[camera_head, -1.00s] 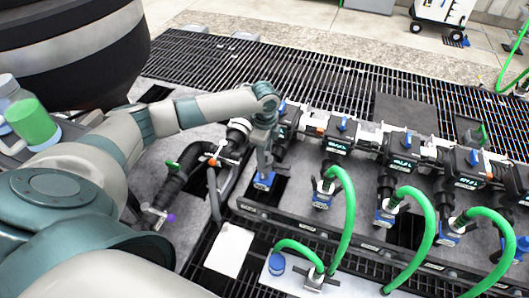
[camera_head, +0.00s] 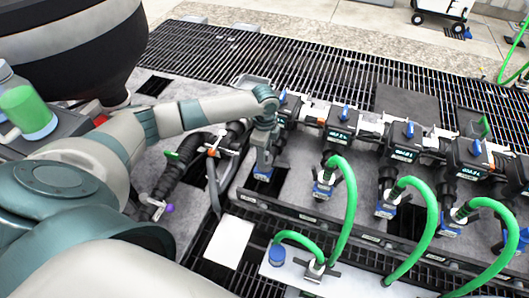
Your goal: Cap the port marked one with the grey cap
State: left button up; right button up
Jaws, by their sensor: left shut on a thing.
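My left gripper (camera_head: 264,160) points down at the leftmost port of the manifold, above a blue tag (camera_head: 263,173). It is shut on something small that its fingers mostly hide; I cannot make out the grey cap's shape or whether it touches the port. The manifold (camera_head: 403,143) is a row of black valve bodies with blue handles and lit displays. The other ports in the row (camera_head: 323,186) have blue tags and green hoses. I cannot read the port numbers. My right gripper is not in view.
Green hoses (camera_head: 349,205) arch up right of my left gripper. A pale tray (camera_head: 300,276) in front carries a blue round cap (camera_head: 277,254). A white sheet (camera_head: 229,240) lies nearby. A black hose (camera_head: 182,165) and a large dark tank (camera_head: 75,45) stand left.

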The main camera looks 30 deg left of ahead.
pick_arm(q)
jog(key=shift+f, duration=0.1)
jog(key=o, duration=1.2)
jog(key=shift+o, duration=0.2)
notch_tip(320, 180, up, 18)
jog(key=b, duration=0.3)
jog(key=shift+f, duration=0.25)
